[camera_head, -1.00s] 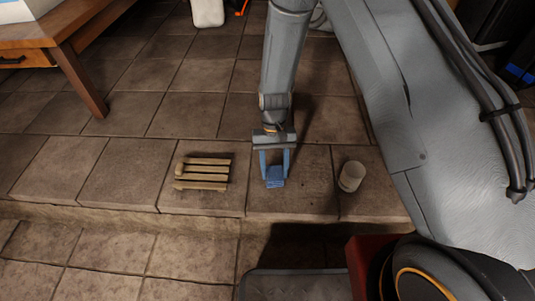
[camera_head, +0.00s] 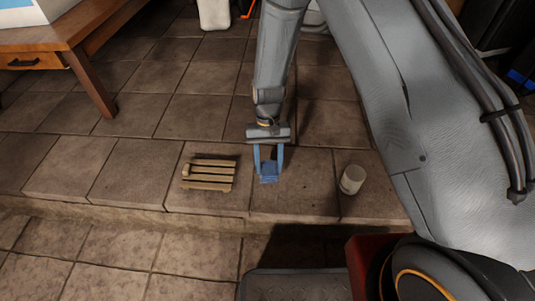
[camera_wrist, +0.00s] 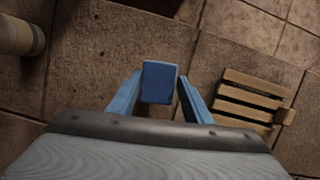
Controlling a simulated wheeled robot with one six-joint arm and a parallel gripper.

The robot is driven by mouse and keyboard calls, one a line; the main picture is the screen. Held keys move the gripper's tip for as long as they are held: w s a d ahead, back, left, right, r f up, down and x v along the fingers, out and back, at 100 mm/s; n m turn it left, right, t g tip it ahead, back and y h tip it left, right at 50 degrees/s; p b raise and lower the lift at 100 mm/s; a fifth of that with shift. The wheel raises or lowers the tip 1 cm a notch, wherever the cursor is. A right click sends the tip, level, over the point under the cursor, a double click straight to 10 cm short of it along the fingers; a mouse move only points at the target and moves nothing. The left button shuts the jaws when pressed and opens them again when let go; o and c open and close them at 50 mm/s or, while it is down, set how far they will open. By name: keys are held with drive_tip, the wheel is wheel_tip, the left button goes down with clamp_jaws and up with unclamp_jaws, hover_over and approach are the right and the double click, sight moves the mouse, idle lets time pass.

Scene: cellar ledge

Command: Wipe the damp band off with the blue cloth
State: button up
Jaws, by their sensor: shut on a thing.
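The blue cloth (camera_head: 268,172) is a small folded block between the blue fingers of my gripper (camera_head: 268,165), low over or on the tiled ledge; I cannot tell if it touches the tiles. In the wrist view the cloth (camera_wrist: 159,82) sits between the two fingertips of my gripper (camera_wrist: 158,88). My gripper is shut on it. The damp band cannot be made out clearly; the tiles around the cloth show only mottled brown and shadow.
A slatted wooden rack (camera_head: 209,174) lies left of my gripper, and a pale cup (camera_head: 352,180) stands to its right. The ledge's front edge (camera_head: 140,213) drops to a lower tiled floor. A wooden table (camera_head: 95,85) stands at the back left. The tiles behind are mostly clear.

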drive_tip(key=shift+r+p, duration=1.5)
drive_tip(key=shift+r, duration=0.6)
